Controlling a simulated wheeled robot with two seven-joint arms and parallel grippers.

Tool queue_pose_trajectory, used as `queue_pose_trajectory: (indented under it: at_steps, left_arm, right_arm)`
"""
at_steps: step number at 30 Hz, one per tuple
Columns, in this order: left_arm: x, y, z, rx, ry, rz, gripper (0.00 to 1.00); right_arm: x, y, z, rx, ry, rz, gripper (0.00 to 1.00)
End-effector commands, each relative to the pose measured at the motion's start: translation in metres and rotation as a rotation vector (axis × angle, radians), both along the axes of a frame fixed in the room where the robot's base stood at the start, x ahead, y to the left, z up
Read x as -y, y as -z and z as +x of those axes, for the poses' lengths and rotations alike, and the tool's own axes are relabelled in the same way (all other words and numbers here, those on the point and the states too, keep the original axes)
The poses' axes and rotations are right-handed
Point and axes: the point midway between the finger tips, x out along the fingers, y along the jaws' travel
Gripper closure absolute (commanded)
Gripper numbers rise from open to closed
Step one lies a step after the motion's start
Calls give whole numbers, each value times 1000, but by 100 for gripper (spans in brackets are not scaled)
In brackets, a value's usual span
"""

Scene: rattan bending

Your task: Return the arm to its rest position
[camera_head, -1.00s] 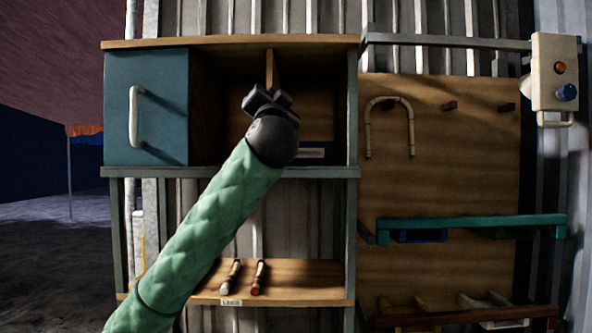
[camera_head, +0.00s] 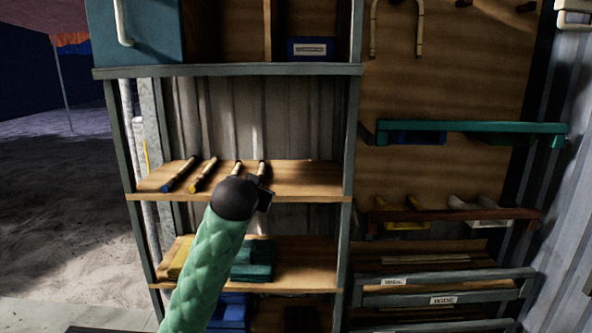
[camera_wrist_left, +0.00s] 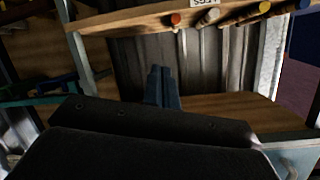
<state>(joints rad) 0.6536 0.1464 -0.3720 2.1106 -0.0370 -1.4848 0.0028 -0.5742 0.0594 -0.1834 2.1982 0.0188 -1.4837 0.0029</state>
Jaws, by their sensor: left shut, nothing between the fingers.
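My left arm (camera_head: 208,265), in a green quilted sleeve, rises from the bottom of the head view. The gripper is shut and empty. In the left wrist view its closed fingers (camera_wrist_left: 161,84) point at the corrugated wall, apart from the sticks. My right gripper is not in view.
Several sticks with coloured ends (camera_head: 203,174) lie on the middle shelf (camera_head: 310,180). Folded cloth-like items (camera_head: 254,260) sit on the lower shelf. A pegboard (camera_head: 450,75) with a bent cane and a teal rail (camera_head: 470,127) are on the right. Open floor (camera_head: 70,220) lies left.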

Motion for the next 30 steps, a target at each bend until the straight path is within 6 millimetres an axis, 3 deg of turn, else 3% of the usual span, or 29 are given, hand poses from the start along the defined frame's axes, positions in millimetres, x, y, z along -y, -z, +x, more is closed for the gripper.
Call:
queue_pose_trajectory:
  at_steps: [1, 3, 17, 23, 30]
  left_arm:
    - [-2, 24, -5, -33, 4, -13, 100]
    - [-5, 52, -12, -74, 9, -32, 100]
    - [-28, 235, -82, -338, -15, -123, 100]
    - [-40, 310, -125, -456, -44, -145, 100]
    - [-50, 400, -189, -607, -79, -165, 100]
  right_arm:
    - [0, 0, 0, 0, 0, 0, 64]
    - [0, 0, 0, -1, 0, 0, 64]
    - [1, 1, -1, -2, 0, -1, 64]
    - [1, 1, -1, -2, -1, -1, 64]
    - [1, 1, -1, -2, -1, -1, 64]
